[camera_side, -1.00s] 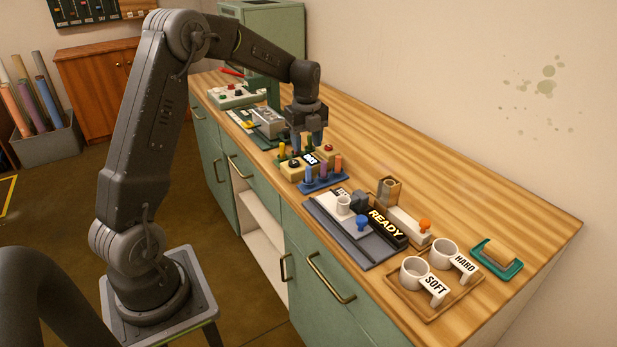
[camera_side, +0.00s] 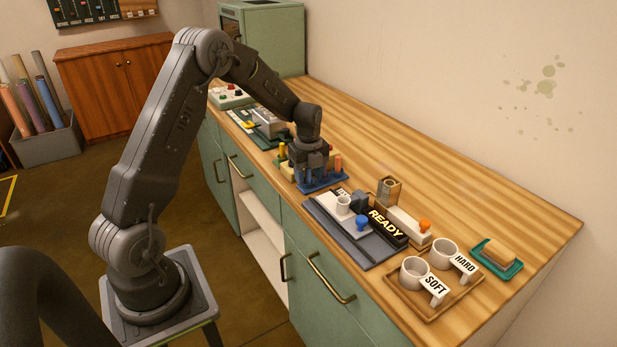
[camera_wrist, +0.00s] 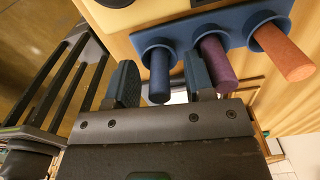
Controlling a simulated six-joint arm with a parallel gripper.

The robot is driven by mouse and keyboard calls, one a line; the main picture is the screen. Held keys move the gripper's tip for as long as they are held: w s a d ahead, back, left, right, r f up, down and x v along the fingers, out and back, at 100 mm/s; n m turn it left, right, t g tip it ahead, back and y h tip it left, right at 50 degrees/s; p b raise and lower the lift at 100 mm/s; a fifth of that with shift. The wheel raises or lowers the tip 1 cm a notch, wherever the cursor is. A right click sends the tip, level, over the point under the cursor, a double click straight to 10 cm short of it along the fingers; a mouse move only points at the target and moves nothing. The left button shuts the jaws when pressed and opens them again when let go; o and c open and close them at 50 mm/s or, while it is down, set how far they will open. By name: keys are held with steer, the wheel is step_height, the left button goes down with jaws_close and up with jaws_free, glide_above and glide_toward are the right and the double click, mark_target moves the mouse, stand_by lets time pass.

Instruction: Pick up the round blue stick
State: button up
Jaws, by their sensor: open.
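The round blue stick (camera_wrist: 160,85) stands in the left socket of a blue rack (camera_wrist: 194,35) in the wrist view. A purple stick (camera_wrist: 218,65) and an orange stick (camera_wrist: 285,52) stand in the other sockets. My gripper (camera_wrist: 160,62) is open, with one finger on each side of the blue stick. The right finger lies between the blue and purple sticks. I cannot tell whether either finger touches a stick. In the side view my gripper (camera_side: 309,172) is low over the blue rack (camera_side: 324,183) and hides the blue stick.
The orange stick (camera_side: 338,162) stands close to the right of my gripper in the side view. A yellow block (camera_side: 287,164) is at the left. A grey tray with a READY sign (camera_side: 385,224) stands in front. The counter behind (camera_side: 400,160) is clear.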

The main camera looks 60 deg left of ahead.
steer(key=shift+c, duration=0.2)
jaws_close()
steer(key=shift+r, duration=0.15)
